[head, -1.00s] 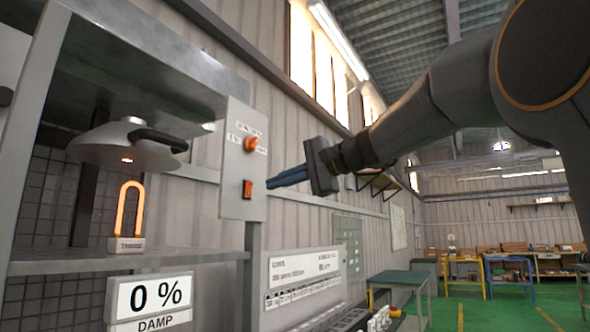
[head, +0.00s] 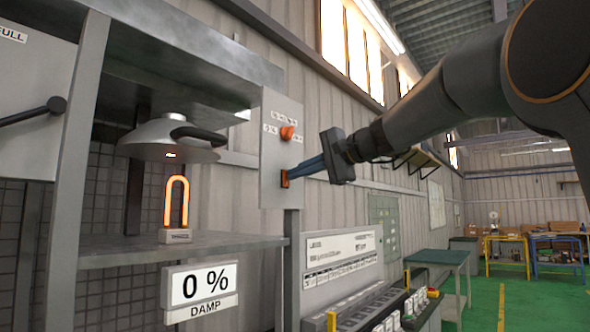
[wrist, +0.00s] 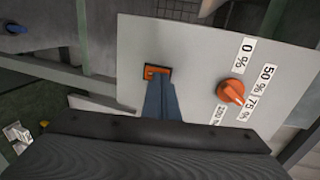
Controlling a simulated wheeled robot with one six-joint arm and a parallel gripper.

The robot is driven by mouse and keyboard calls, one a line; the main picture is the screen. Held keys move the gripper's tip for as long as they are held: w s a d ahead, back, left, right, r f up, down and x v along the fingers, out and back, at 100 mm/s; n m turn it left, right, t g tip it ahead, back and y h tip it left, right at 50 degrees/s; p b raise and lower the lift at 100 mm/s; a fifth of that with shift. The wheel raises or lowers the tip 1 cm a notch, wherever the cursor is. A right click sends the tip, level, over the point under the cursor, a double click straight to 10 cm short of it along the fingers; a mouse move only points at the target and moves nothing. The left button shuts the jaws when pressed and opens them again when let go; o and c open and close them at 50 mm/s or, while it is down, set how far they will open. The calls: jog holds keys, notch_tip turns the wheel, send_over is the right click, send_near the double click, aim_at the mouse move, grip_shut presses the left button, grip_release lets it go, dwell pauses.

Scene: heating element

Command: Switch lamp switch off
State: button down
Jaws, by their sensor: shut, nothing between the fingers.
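The lamp switch (head: 285,179) is a small orange rocker low on a grey upright panel (head: 270,150). It also shows in the wrist view (wrist: 157,71) in a dark frame. My gripper (head: 291,174) is shut and empty. Its blue fingers point left, with their tips at the switch and covering part of it. In the wrist view the fingertips (wrist: 158,84) lie over the switch's lower edge. I cannot tell whether they press it. A lamp (head: 168,140) with a metal shade glows faintly underneath, above a glowing orange heating element (head: 176,202) on a shelf.
An orange rotary knob (head: 288,133) with percent labels sits above the switch. A "0 % DAMP" display (head: 200,290) hangs below the shelf (head: 110,256). A control console (head: 365,312) stands below the panel. Green floor (head: 515,300) lies open at right.

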jog(key=r+b+v, duration=0.2)
jog(key=b+v, duration=0.2)
jog(key=v, duration=0.9)
jog(key=shift+s, duration=0.2)
dwell(0.3)
jog(key=d+f+g+h, duration=0.2)
jog(key=f+h, duration=0.1)
jog(key=f, duration=1.5)
jog(key=d+f+g+h, duration=0.1)
jog(key=f+g+h, duration=0.15)
jog(key=f, duration=1.55)
jog(key=s+d+f+n+g+h, duration=0.2)
jog(key=s+f+n+h, duration=0.1)
jog(key=s+f, duration=0.9)
jog(key=s+d+f+n+g+h, duration=0.2)
jog(key=s+f+n, duration=0.3)
jog(key=s+f, duration=0.8)
notch_tip(320, 180, down, 7)
jog(key=shift+s+d+r+h, duration=0.1)
jog(key=shift+s+d+h, duration=0.15)
jog(key=shift+d+h, duration=0.4)
